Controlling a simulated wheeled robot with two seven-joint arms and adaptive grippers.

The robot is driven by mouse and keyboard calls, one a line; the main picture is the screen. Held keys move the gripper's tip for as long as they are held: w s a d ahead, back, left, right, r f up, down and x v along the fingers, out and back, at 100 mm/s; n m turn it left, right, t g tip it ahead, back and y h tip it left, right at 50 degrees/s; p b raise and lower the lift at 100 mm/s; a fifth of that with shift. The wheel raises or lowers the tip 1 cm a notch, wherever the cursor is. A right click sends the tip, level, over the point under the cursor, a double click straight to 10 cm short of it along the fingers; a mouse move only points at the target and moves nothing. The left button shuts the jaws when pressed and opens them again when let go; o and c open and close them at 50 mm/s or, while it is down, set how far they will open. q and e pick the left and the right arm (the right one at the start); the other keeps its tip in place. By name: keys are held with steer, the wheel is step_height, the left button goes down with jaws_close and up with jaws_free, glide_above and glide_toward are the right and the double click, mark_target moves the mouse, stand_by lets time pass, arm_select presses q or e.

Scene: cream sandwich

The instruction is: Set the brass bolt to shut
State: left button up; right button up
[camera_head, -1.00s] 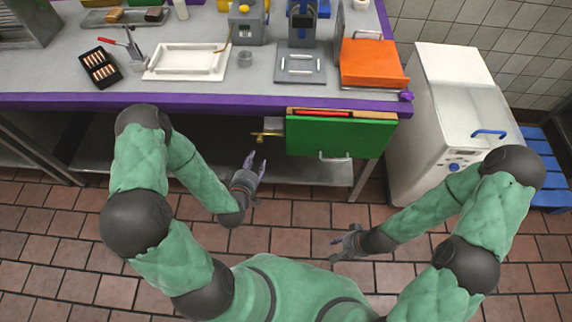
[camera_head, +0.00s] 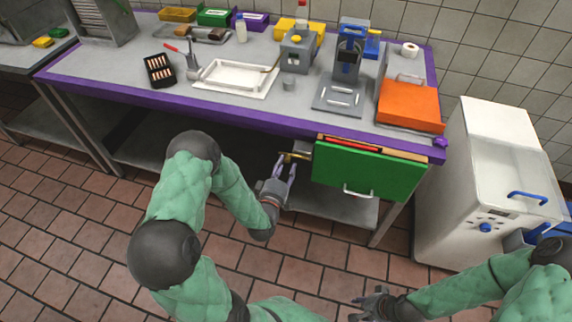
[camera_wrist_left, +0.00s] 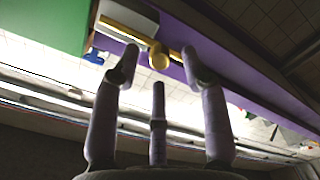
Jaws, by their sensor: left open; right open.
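The brass bolt (camera_head: 298,155) sits under the table edge, just left of the green drawer front (camera_head: 368,177), at a small grey block. In the left wrist view its round brass knob (camera_wrist_left: 158,57) and bar (camera_wrist_left: 122,32) show clearly. My left gripper (camera_head: 286,164) is open and points up at the bolt. In the wrist view the knob appears between the two outer fingertips (camera_wrist_left: 160,52). Whether the fingers touch it, I cannot tell. My right gripper (camera_head: 368,302) is open, empty and low over the floor, away from the bolt.
The purple-edged table (camera_head: 240,110) overhangs the bolt. A lower shelf (camera_head: 340,207) lies beneath it. The drawer has a pale handle (camera_head: 359,193). A white machine (camera_head: 490,190) stands to the right. The tiled floor (camera_head: 70,235) at left is clear.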

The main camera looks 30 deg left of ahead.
arm_select(q)
steer(key=shift+x, duration=1.1)
jaws_close()
steer(key=shift+w+d+b, duration=0.15)
steer(key=shift+w+d, duration=0.05)
steer(key=shift+d, duration=0.7)
steer(key=shift+w+d+b, duration=0.15)
steer(key=shift+w+d, duration=0.1)
steer(key=shift+d, duration=0.7)
jaws_free()
steer(key=shift+d, duration=0.15)
steer(key=v, duration=1.2)
